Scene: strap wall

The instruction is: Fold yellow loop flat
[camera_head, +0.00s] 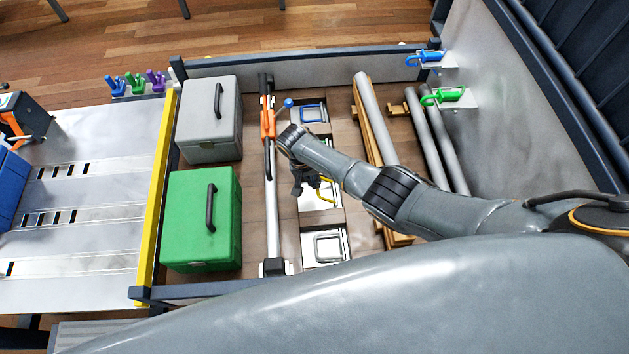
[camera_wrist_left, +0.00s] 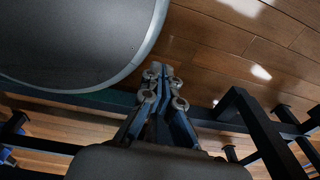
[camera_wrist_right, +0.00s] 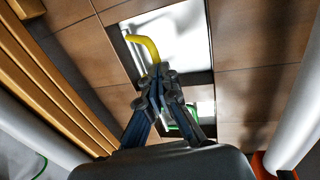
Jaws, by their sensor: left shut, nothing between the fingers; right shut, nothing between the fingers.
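The yellow loop (camera_head: 327,194) is at a pale plate (camera_head: 318,203) set in the deck, partly hidden by my right arm in the head view. In the right wrist view, the yellow loop (camera_wrist_right: 147,45) shows as a bent bar running down to the tips of my right gripper (camera_wrist_right: 160,75). Whether the fingers touch it, and how far it stands up, I cannot tell. My right gripper (camera_head: 304,190) is shut and empty beside the loop. My left gripper (camera_wrist_left: 158,72) is shut and empty, away from the loop, above wooden floor and dark rails.
Blue (camera_head: 312,113) and grey (camera_head: 328,247) loops sit on plates in the same row. A grey bar with an orange clamp (camera_head: 267,122) runs left of them, beside grey (camera_head: 208,135) and green (camera_head: 190,240) boxes. Pipes (camera_head: 372,115) on wooden supports lie to the right.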

